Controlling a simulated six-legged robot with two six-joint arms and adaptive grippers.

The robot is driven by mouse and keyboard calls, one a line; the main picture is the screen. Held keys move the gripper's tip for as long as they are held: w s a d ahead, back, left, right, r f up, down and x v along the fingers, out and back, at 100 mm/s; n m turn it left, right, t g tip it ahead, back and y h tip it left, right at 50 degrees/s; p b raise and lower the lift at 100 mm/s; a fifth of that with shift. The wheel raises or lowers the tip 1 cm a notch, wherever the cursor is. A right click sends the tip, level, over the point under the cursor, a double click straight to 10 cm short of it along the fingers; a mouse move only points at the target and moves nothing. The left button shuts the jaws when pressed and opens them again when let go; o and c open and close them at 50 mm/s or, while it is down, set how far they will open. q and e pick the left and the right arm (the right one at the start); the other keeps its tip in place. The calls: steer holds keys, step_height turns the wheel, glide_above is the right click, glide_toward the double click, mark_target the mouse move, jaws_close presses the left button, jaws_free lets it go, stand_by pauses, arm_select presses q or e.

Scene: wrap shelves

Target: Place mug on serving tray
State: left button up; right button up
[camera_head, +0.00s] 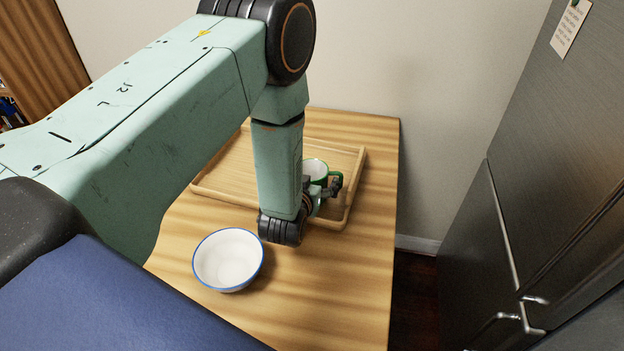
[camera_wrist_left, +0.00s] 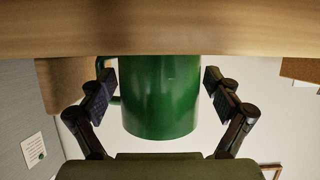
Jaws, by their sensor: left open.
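The green mug (camera_head: 316,168) with a white inside is upright at the right part of the wooden serving tray (camera_head: 232,195) in the head view. In the wrist view, which is upside down, the mug (camera_wrist_left: 160,100) fills the middle, and the tray's wooden edge (camera_wrist_left: 160,35) hides its base. My left gripper (camera_head: 326,189) is at the mug, over the tray's right side. In the wrist view its fingers (camera_wrist_left: 158,82) stand open on both sides of the mug, with gaps visible. My right gripper is not in view.
A white bowl with a blue rim (camera_head: 228,260) stands on the wooden table (camera_head: 330,290) in front of the tray. A grey metal fridge (camera_head: 560,180) stands to the right, past a gap. The table's front right is clear.

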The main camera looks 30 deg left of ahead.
arm_select(q)
steer(key=shift+a, duration=0.1)
steer(key=shift+w+r, duration=0.1)
steer(key=p+v, duration=0.1)
steer(key=v, duration=1.1)
steer(key=shift+p, duration=0.3)
